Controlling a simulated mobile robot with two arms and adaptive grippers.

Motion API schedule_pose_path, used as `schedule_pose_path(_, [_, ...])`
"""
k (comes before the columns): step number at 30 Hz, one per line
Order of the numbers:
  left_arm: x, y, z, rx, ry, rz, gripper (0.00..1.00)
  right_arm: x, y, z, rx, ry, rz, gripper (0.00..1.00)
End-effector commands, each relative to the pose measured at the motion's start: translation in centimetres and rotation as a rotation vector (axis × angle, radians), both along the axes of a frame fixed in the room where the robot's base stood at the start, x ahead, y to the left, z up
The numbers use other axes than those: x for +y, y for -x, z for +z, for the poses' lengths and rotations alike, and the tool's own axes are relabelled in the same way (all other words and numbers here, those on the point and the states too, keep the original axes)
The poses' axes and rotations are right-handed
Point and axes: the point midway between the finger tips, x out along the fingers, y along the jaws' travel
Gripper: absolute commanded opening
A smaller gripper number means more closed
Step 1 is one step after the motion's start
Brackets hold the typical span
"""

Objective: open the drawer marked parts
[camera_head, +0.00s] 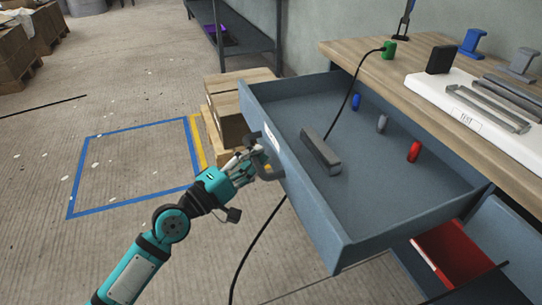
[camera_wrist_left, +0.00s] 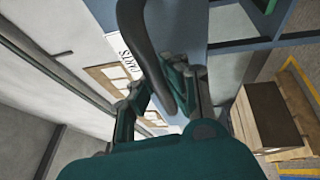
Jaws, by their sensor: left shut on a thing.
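A blue-grey drawer (camera_head: 315,222) is pulled far out from under the wooden workbench. A white label (camera_head: 271,137) is on its front; in the wrist view the label (camera_wrist_left: 125,55) shows partly, its lettering turned and partly covered. My left gripper (camera_head: 255,162) is shut on the drawer's dark curved handle (camera_head: 266,165). In the wrist view the handle (camera_wrist_left: 146,40) runs between the fingers (camera_wrist_left: 172,88). Inside the drawer lie a grey block (camera_head: 321,152) and small blue (camera_head: 356,101), grey (camera_head: 382,123) and red (camera_head: 414,151) pieces. My right gripper is out of view.
The workbench top (camera_head: 412,60) holds a white tray (camera_head: 470,112) marked TEST and coloured clamp-like parts. Below the drawer is an open compartment with a red bin (camera_head: 452,250). Cardboard boxes (camera_head: 228,100) stand behind the drawer front. A black cable (camera_head: 262,235) hangs to the floor.

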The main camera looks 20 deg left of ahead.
Motion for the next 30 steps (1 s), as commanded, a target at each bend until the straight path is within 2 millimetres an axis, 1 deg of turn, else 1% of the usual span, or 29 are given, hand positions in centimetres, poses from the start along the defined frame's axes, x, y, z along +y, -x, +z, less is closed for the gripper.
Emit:
schedule_pose_path(6, [0.82, 0.59, 0.06, -0.004, -0.002, 0.002, 0.00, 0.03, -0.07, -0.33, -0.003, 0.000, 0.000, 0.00])
schedule_pose_path(16, [0.91, 0.60, 0.12, -0.004, -0.002, 0.003, 0.00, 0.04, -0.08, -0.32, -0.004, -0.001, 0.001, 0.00])
schedule_pose_path(17, [0.91, 0.60, 0.12, -0.004, -0.002, 0.003, 0.10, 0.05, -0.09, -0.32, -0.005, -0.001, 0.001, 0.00])
schedule_pose_path(18, [0.91, 0.60, 0.12, -0.004, -0.002, 0.003, 0.15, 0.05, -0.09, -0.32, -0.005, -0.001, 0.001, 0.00])
schedule_pose_path(23, [0.89, 0.60, 0.08, -0.002, 0.000, 0.002, 0.36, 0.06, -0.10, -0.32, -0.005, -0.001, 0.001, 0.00])
schedule_pose_path(24, [0.88, 0.60, 0.07, -0.003, -0.001, 0.001, 0.38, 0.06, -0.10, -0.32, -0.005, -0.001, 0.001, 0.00])
schedule_pose_path(30, [0.87, 0.60, 0.03, -0.001, 0.000, 0.001, 0.38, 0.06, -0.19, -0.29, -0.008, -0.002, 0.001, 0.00])
